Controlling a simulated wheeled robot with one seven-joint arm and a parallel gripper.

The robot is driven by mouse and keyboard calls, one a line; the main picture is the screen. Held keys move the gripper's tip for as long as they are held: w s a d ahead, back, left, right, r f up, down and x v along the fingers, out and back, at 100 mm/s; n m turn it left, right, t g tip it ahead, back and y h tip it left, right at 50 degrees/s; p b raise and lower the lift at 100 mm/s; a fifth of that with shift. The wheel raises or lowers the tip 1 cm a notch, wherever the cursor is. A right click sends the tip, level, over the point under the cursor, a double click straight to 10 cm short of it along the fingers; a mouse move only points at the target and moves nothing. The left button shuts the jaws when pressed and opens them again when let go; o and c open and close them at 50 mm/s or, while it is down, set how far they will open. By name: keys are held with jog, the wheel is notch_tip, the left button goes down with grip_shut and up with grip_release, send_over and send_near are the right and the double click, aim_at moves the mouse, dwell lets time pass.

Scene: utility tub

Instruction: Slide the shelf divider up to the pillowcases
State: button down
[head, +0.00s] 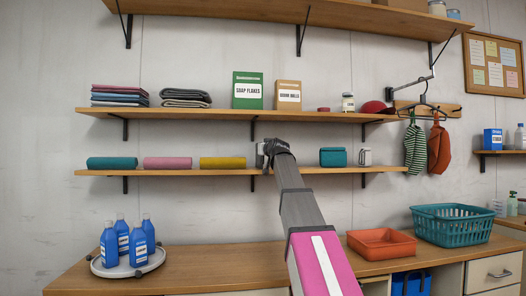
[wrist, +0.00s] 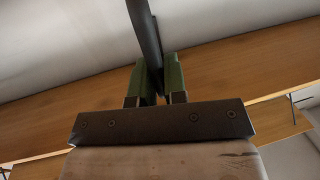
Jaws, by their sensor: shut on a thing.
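My gripper (head: 265,152) is at the middle of the lower shelf, right of the yellow roll. In the wrist view its green-padded fingers (wrist: 160,80) are shut on a dark, narrow upright piece (wrist: 144,30), which I take to be the shelf divider. In the head view a small grey part of the divider (head: 260,155) shows beside the gripper; my arm hides the rest. Rolled cloths in teal (head: 112,163), pink (head: 167,163) and yellow (head: 222,163) lie to its left, with a gap before the divider. I cannot tell which cloths are the pillowcases.
Lower shelf (head: 300,171): a teal box (head: 333,157) and a pale grey item (head: 365,157) stand right of my arm. The upper shelf (head: 220,113) above carries folded cloth stacks (head: 120,96) and boxes. Blue bottles (head: 123,240) stand on the counter below.

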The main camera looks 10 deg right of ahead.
jog(key=d, duration=2.9)
jog(key=shift+d+r, duration=0.2)
jog(key=shift+d, duration=0.1)
jog(key=c, duration=1.2)
grip_release()
jog(key=shift+f, duration=0.1)
jog(key=s, duration=0.3)
jog(key=s+d, duration=0.1)
jog(key=s, duration=0.3)
jog(key=s+d, duration=0.1)
jog(key=s, duration=0.2)
jog(key=shift+s, duration=0.3)
